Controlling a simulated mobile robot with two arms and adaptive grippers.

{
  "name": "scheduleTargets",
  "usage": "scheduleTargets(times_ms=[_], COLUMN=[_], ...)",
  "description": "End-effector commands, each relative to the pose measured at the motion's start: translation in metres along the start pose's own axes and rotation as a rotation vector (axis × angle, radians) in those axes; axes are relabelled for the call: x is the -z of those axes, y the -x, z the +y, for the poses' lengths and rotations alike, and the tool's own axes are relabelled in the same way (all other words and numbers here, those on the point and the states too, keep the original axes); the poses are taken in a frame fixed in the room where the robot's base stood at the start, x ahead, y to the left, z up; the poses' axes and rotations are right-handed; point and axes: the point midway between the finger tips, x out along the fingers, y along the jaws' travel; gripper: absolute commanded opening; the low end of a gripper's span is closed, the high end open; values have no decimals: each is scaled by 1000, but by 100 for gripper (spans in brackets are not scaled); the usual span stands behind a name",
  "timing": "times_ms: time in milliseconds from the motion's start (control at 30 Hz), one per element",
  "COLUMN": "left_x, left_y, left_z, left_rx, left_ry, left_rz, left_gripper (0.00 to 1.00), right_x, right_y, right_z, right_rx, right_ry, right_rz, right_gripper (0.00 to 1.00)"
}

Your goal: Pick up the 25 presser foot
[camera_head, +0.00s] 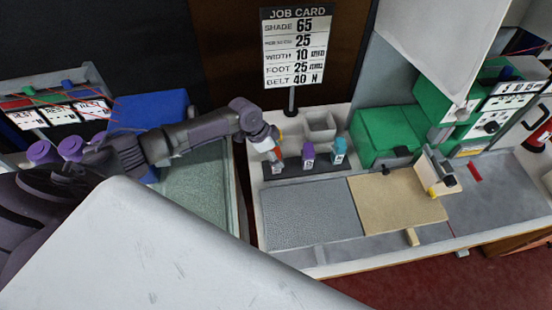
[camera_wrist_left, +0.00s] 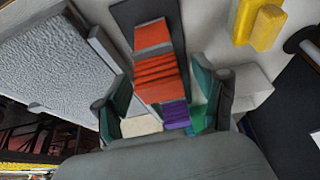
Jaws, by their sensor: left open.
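Three presser feet stand in a row on a dark rack (camera_head: 312,169): an orange-red one (camera_head: 278,155) at the left, a purple one (camera_head: 308,154) in the middle and a teal one (camera_head: 339,151) at the right. Their labels are too small to read, so I cannot tell which is the 25. My left gripper (camera_head: 272,143) is at the orange-red foot, partly covering it. In the left wrist view the open fingers (camera_wrist_left: 163,96) are on either side of the orange-red foot (camera_wrist_left: 157,78), with the purple foot (camera_wrist_left: 177,116) beyond it. My right gripper is not in view.
The job card (camera_head: 296,47) reads "FOOT 25" and stands behind the rack. A grey bin (camera_head: 320,124) is behind the feet. The green machine (camera_head: 388,133) is to the right. A grey textured pad (camera_head: 312,213) and a beige board (camera_head: 396,207) lie in front.

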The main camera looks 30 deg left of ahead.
Motion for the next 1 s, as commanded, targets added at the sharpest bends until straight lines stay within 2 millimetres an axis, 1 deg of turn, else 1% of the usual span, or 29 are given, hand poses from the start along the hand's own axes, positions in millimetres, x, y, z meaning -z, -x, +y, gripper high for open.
scheduleTargets(times_ms=[200, 233, 633, 867, 1000], left_x=[0, 0, 0, 1, 5], left_y=[-2, -2, -2, -1, 11], left_z=[0, 0, 0, 0, -1], left_rx=[1, 1, 0, 1, 3], left_ry=[-1, -1, 0, 0, -1], left_rz=[0, 0, 0, 1, 2], left_gripper=[71, 69, 2, 2, 2], right_x=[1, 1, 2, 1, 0], right_y=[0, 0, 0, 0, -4], right_z=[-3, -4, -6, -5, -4], right_rx=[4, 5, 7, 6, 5], right_ry=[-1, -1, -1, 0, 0], right_rz=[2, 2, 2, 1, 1], right_gripper=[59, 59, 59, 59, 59])
